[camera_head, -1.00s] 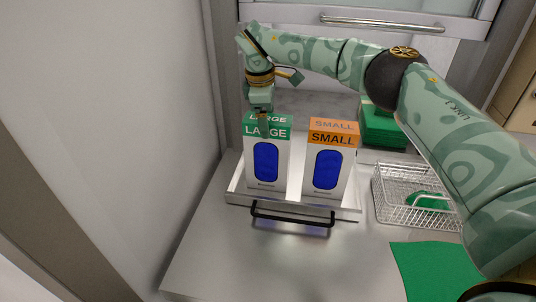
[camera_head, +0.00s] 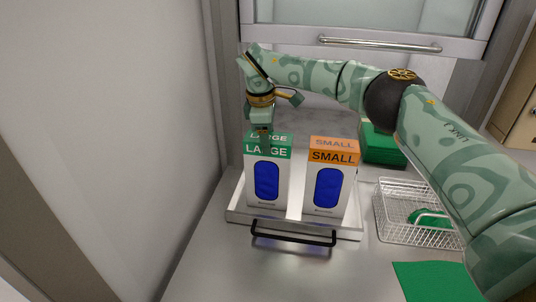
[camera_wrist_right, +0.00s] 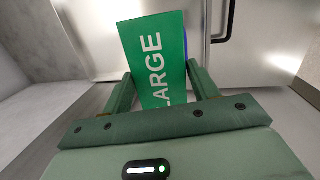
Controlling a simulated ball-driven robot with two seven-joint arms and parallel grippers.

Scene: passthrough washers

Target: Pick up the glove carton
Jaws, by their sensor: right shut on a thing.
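The LARGE glove carton (camera_head: 267,184) is white with a green top and a blue oval window. It stands upright in the left half of a shallow white tray (camera_head: 296,231). The SMALL carton (camera_head: 328,190), with an orange top, stands to its right. My right gripper (camera_head: 264,139) comes from above and is shut on the top of the LARGE carton. In the right wrist view the carton's green top (camera_wrist_right: 155,60) lies between the two fingers. I cannot see any clear gap between carton and tray floor. My left gripper is not in view.
The tray has a black front handle (camera_head: 292,237). A wire basket (camera_head: 402,229) with something green inside stands to the right. A green box (camera_head: 382,148) is behind it and a green mat (camera_head: 436,282) in front. A wall is close on the left.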

